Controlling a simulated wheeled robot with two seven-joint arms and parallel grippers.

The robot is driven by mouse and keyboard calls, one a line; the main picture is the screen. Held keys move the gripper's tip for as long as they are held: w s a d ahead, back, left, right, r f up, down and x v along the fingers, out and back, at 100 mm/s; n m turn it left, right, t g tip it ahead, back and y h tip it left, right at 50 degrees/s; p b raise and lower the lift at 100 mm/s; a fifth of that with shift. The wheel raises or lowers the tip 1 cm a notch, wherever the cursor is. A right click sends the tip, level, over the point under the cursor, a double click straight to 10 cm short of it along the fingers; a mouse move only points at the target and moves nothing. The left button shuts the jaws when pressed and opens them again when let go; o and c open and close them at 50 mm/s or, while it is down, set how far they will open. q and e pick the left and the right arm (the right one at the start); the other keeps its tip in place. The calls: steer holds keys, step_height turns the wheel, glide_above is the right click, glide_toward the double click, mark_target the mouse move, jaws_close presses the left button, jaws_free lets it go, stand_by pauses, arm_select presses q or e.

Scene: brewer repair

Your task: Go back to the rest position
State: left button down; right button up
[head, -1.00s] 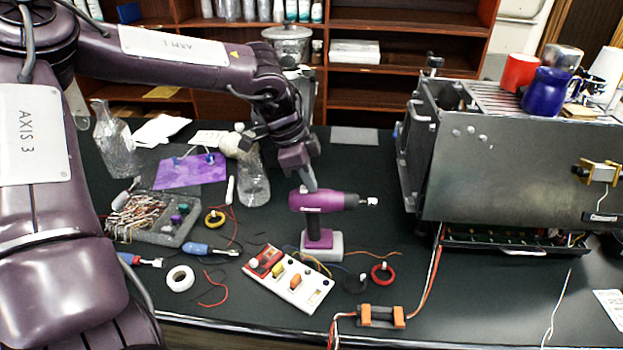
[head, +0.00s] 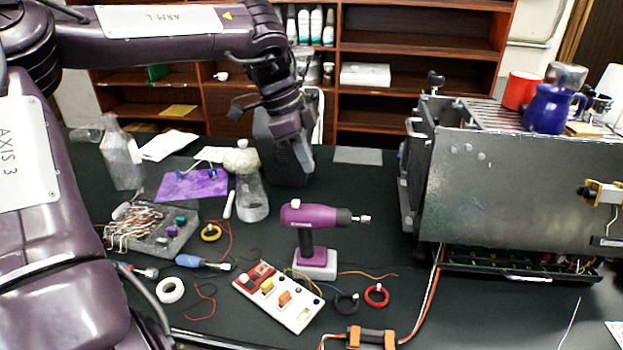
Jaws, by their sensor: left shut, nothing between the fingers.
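My left gripper (head: 303,161) hangs above the table, behind the purple power drill (head: 314,216) in the head view. Its fingers are shut with nothing between them, and it is apart from the drill. The drill stands upright on its grey battery base, its bit pointing right. My left arm comes in from the left and bends down at the wrist.
The brewer (head: 520,185) stands at the right with a red mug (head: 521,90) and a blue mug (head: 547,108) on top. A switch board (head: 279,297), a tray of wires (head: 150,229) and a glass flask (head: 251,197) stand near the drill. Shelves (head: 415,45) are behind.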

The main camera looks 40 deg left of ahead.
arm_select(q)
steer(key=shift+s+a+r, duration=0.2)
steer(key=shift+a+r, duration=0.1)
steer(key=shift+r, duration=0.1)
arm_select(e)
steer(key=shift+w+d, duration=0.25)
steer(key=shift+d, duration=0.55)
arm_select(q)
steer(key=shift+d, duration=0.1)
steer(key=shift+r, duration=0.1)
